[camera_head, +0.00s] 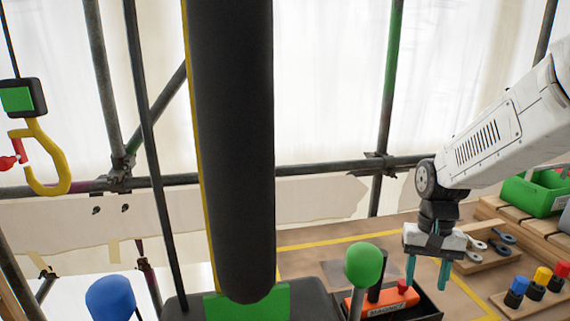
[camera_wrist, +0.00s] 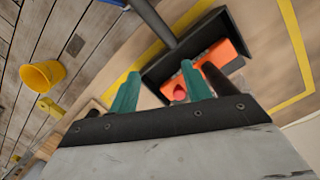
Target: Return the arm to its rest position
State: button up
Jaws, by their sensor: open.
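My gripper (camera_head: 427,272) hangs at the right of the head view, with its two teal fingers pointing down, apart and empty. My white arm (camera_head: 505,130) reaches in from the right edge. Below and left of the fingers, an orange block marked MAGNET (camera_head: 378,301) with a red knob sits in a dark tray (camera_head: 430,314). In the wrist view, the gripper (camera_wrist: 160,90) shows both teal fingers spread, with the orange block (camera_wrist: 215,60) beyond them in the dark tray. I see nothing between the fingers.
A green ball-topped post (camera_head: 363,265) and a thick dark column (camera_head: 232,150) stand left of my gripper. To the right are a wooden tray with rings (camera_head: 482,250), several coloured pegs (camera_head: 540,280) and a green bin (camera_head: 535,193). A yellow hook (camera_head: 50,175) hangs far left.

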jog(key=s+a+r+n+t, duration=0.1)
jog(key=s+r, duration=0.4)
jog(key=s, duration=0.5)
jog(key=s+a+r+n+t, duration=0.2)
jog(key=s+r, duration=0.4)
jog(key=s, duration=0.3)
jog(key=shift+s+a+n, duration=0.25)
jog(key=shift+s+n, duration=0.05)
jog(key=shift+s, duration=0.05)
